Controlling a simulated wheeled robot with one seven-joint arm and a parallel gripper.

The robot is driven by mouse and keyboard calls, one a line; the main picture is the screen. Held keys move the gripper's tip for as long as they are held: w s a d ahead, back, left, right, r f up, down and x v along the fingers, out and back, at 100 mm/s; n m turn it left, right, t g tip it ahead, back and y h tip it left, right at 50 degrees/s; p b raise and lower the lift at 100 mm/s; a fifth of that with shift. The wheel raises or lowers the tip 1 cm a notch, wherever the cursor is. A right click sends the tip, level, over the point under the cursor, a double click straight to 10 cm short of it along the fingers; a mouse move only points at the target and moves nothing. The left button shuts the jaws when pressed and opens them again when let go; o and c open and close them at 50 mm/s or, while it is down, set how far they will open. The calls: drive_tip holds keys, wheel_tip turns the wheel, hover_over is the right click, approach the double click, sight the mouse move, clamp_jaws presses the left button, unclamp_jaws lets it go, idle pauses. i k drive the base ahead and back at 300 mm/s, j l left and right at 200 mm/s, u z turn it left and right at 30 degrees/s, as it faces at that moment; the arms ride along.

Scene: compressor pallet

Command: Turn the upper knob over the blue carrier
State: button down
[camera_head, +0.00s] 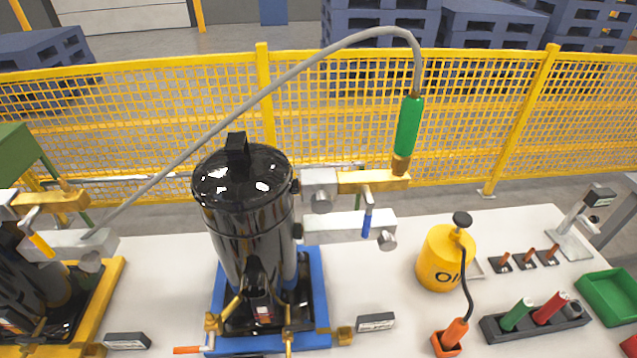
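The blue carrier (318,300) sits on the white table and bears a glossy black compressor (250,225), which stands upright. To the right of its upper body, a grey block joins a brass fitting (375,182). A round grey knob (321,203) is on the underside or front of this upper block. A second grey knob (387,240) is on the end of the lower grey block (350,224). A lever with a blue handle (367,220) hangs between the blocks. My gripper is not in view.
A grey hose arcs over the compressor to a green-sleeved connector (408,125) on the brass fitting. A yellow carrier (112,285) with another black unit is at left. A yellow oil can (440,262), tool holder and green bin (606,296) stand at right. A yellow mesh fence (480,110) runs behind.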

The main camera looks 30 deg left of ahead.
sight(321, 202)
drive_tip(key=k+j+u, duration=0.2)
drive_tip(key=j, duration=0.15)
drive_tip(key=k+j+u, duration=0.1)
drive_tip(key=j+u, duration=0.15)
drive_tip(key=j, duration=0.15)
drive_tip(key=k+j+u, duration=0.2)
drive_tip(key=j, duration=0.2)
drive_tip(key=i+j+z, duration=0.35)
drive_tip(key=i+j, duration=0.15)
drive_tip(key=j, duration=0.3)
drive_tip(key=i+j+z, duration=0.15)
drive_tip(key=j, duration=0.3)
drive_tip(key=k, duration=0.6)
